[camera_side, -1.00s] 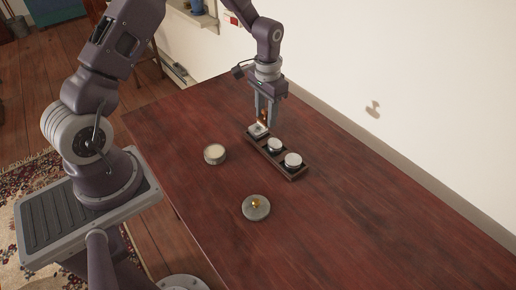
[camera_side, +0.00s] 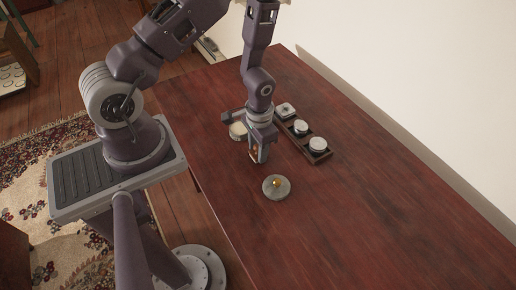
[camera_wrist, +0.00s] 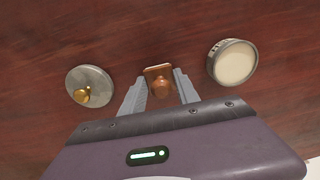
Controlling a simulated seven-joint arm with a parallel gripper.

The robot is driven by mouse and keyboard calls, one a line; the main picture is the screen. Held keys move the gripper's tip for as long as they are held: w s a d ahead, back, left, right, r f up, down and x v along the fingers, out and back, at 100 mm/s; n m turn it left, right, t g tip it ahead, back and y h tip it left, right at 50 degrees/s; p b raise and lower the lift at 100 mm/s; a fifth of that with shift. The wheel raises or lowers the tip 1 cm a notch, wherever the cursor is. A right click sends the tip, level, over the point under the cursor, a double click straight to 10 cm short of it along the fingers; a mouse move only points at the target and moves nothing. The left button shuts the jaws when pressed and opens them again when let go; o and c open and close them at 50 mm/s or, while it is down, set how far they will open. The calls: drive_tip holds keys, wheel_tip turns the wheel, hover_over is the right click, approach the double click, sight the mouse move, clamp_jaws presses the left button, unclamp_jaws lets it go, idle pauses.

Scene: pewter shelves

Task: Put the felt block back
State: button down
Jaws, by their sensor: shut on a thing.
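The tin (camera_wrist: 233,63) has a pale cream filling or inside; in the side view the tin (camera_side: 238,131) is partly behind my gripper. The lid (camera_wrist: 90,86) has a brass knob and lies flat; it also shows in the side view (camera_side: 276,192). The block's underside is hidden.
A narrow dark tray (camera_side: 321,158) stands behind my gripper. The dark red table (camera_side: 400,220) is clear to the right and front.

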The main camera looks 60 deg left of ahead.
drive_tip(key=c, duration=0.9)
unclamp_jaws()
drive_tip(key=shift+f, duration=0.1)
wheel_tip(320, 180, up, 26)
drive_tip(key=s+d+t, duration=0.1)
drive_tip(key=d+t, duration=0.2)
drive_tip(key=s+d+r+t, duration=0.2)
drive_tip(key=s+r, duration=0.9)
drive_tip(key=s, duration=0.1)
drive_tip(key=shift+s+d+t+h, duration=0.15)
drive_tip(key=shift+d+t+h, duration=0.15)
